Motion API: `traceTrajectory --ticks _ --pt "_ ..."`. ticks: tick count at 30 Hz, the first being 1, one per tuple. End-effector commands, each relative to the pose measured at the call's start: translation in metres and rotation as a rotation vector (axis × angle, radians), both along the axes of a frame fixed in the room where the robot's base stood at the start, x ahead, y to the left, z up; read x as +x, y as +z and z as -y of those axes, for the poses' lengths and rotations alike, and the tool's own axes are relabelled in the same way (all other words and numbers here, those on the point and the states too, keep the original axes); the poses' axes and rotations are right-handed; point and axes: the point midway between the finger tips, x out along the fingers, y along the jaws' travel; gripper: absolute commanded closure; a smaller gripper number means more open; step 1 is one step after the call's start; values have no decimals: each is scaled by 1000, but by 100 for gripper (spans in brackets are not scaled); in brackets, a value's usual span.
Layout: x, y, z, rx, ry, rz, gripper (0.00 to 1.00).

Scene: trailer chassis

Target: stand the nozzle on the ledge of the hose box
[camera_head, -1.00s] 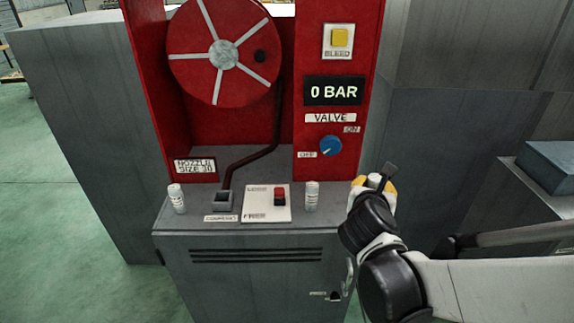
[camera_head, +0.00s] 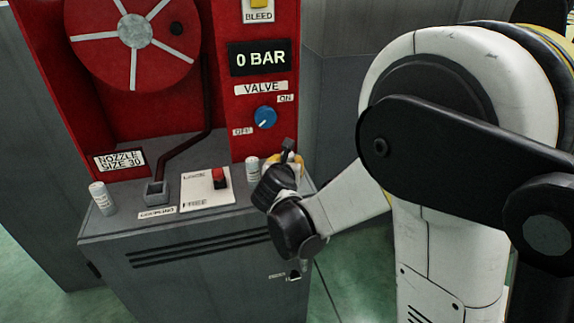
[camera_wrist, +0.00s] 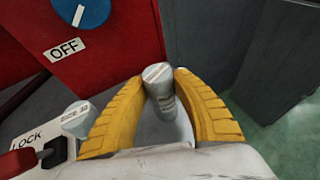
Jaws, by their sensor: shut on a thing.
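My gripper (camera_wrist: 165,85) has yellow fingers shut on a grey cylindrical nozzle (camera_wrist: 160,92), whose slotted top faces the wrist camera. In the head view my gripper (camera_head: 287,160) is at the right end of the hose box's grey ledge (camera_head: 130,222); the held nozzle is mostly hidden there. I cannot tell whether its base touches the ledge. A second, pale nozzle (camera_head: 252,171) stands on the ledge just left of my gripper, and shows beside the left finger in the wrist view (camera_wrist: 76,118). A third nozzle (camera_head: 102,198) stands at the ledge's left end.
A coupling socket (camera_head: 157,192) with a dark hose and a LOCK/FREE plate with a red lever (camera_head: 219,178) lie between the standing nozzles. The red panel behind has a blue valve knob (camera_head: 265,117) turned toward OFF and a 0 BAR display (camera_head: 259,58). A sign reads NOZZLE SIZE 30 (camera_head: 120,159).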

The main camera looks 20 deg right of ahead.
Motion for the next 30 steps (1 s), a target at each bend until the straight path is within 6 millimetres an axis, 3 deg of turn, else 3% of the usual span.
traceTrajectory --ticks 9,10,11,23,30 --pt "0 -3 0 0 0 0 100" --pt "0 -2 0 0 0 0 59" --pt "0 -2 0 0 0 0 50" --pt "-1 5 0 0 0 0 49" --pt "-42 24 -18 0 4 -1 49"
